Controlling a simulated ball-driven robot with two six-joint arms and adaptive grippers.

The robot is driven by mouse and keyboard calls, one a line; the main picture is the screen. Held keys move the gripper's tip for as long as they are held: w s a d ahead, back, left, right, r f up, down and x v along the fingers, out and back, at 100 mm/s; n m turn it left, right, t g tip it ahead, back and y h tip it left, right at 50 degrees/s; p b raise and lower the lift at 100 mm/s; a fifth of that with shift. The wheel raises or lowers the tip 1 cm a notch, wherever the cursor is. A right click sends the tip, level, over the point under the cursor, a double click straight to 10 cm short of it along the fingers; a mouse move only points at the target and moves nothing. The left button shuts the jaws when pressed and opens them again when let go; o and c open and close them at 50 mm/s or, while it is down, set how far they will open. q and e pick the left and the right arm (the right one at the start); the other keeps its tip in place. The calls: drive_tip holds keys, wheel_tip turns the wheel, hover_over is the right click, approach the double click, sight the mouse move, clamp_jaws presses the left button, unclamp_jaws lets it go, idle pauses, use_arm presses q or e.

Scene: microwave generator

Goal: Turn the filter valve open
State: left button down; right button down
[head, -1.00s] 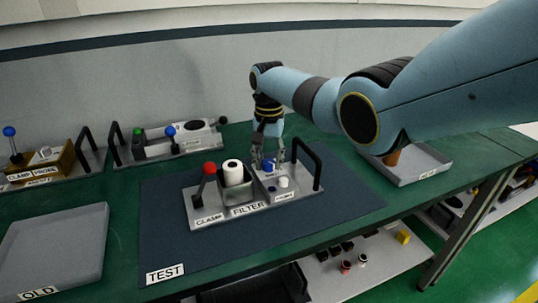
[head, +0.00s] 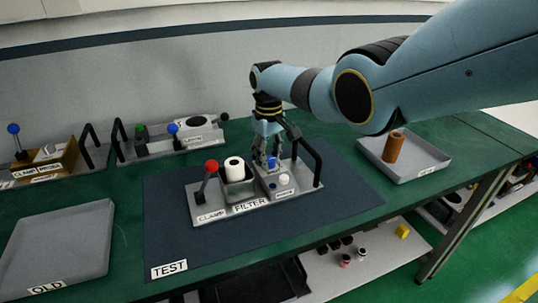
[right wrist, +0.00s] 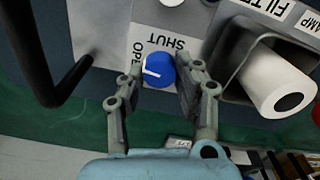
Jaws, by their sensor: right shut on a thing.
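The filter unit (head: 213,212) is a grey plate on the dark TEST mat. Its valve is a blue knob (head: 271,163), which also shows in the right wrist view (right wrist: 158,70) with a white line pointing left, towards the OPEN lettering; SHUT is printed above it there. My right gripper (head: 265,160) comes down over the knob from above. Its fingers (right wrist: 158,85) stand either side of the knob and are shut on it. A white filter cylinder (head: 234,168) sits in the holder left of the valve. My left gripper is not in view.
A black handle (head: 318,160) rises right of the valve, close to my gripper. A red-knobbed clamp lever (head: 211,168) stands at the left. A tray (head: 432,166) with a brown cylinder (head: 394,147) is at the right. An empty OLD tray (head: 60,245) lies at the left.

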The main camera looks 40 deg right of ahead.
sight(269, 158)
drive_tip(key=shift+n, duration=0.9)
drive_tip(key=c, duration=0.9)
unclamp_jaws()
drive_tip(key=shift+c, duration=0.2)
drive_tip(key=shift+r, duration=0.1)
wheel_tip(269, 158, up, 12)
